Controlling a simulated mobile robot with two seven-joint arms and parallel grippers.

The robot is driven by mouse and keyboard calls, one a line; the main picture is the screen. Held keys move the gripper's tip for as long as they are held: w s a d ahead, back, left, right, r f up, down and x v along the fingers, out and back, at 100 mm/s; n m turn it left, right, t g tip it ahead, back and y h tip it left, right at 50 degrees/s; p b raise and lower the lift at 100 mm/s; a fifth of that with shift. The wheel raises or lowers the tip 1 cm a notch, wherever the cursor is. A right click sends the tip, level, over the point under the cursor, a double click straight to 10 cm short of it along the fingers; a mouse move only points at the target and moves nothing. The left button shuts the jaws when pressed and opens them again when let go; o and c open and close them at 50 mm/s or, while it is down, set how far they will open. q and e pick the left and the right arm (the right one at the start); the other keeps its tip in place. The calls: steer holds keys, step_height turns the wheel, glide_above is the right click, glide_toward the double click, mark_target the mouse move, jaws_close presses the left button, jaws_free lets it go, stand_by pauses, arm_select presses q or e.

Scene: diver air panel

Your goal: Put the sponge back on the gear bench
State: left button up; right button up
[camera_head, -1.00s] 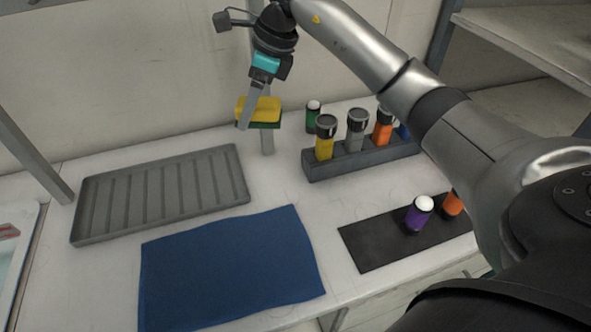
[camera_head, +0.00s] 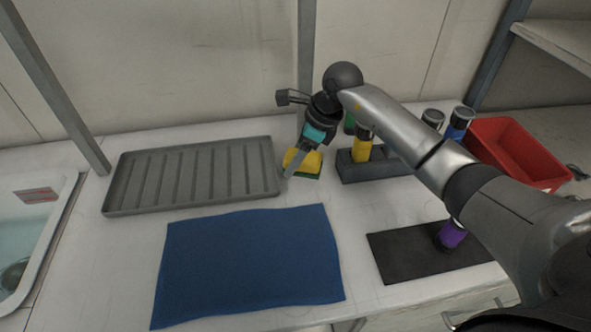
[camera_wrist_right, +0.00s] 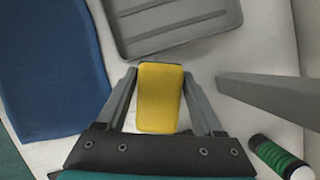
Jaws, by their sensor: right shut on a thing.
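The yellow and green sponge (camera_head: 304,162) is at the bench surface between the grey tray and the bottle rack. My right gripper (camera_head: 294,168) is shut on it from above. In the right wrist view the sponge's yellow face (camera_wrist_right: 160,97) lies between the two fingers of the right gripper (camera_wrist_right: 160,90). The gear bench (camera_head: 215,213) is the white top under it; I cannot tell whether the sponge touches the bench. My left gripper is in neither view.
A ribbed grey tray (camera_head: 190,178) lies left of the sponge, a blue cloth (camera_head: 250,265) in front. The bottle rack (camera_head: 375,170) stands close on the right. A black mat (camera_head: 410,258) with a purple bottle (camera_head: 451,235) and a red bin (camera_head: 515,150) are further right.

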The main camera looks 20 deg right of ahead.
mark_target(317, 158)
steer(key=shift+f, duration=1.95)
steer(key=shift+f+b, duration=0.1)
steer(key=shift+b, duration=0.25)
steer(key=o, duration=1)
steer(key=shift+f, duration=0.1)
steer(key=o, duration=0.5)
steer(key=shift+c, duration=0.2)
steer(key=shift+r, duration=0.25)
steer(key=p+v, duration=0.1)
steer(key=v, duration=1.1)
steer(key=shift+p, duration=0.35)
